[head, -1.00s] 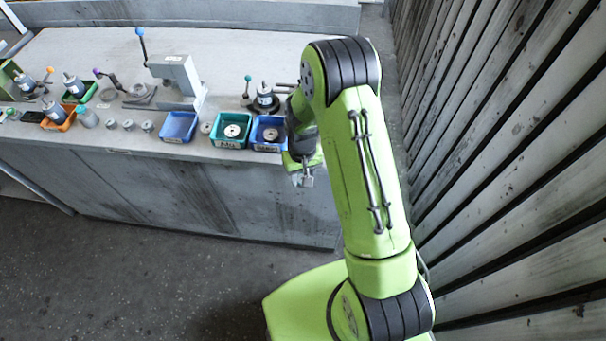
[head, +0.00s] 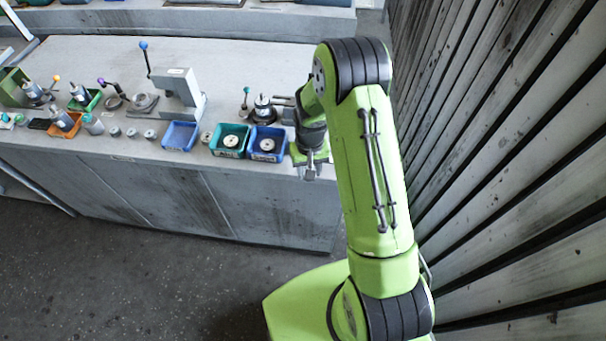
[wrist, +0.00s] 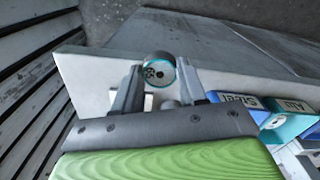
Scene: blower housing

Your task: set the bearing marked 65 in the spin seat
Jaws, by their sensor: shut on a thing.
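In the wrist view my gripper (wrist: 160,82) is shut on a small round part (wrist: 158,70) with a teal ring, a dark rim and a pale face with dark holes. It looks like a bearing, but I cannot read a number on it. The part is clear of the bench. A dark round fixture (head: 262,108) with a pale top and a teal-knobbed lever stands behind the bins. I cannot tell which fixture is the spin seat.
On the bench (head: 80,57) stand an empty blue bin (head: 181,136), a teal bin (head: 230,141) and another blue bin (head: 267,145), the last two holding round parts. A blue-knobbed press (head: 180,88) stands further left. A slatted wall (head: 500,150) rises at the right.

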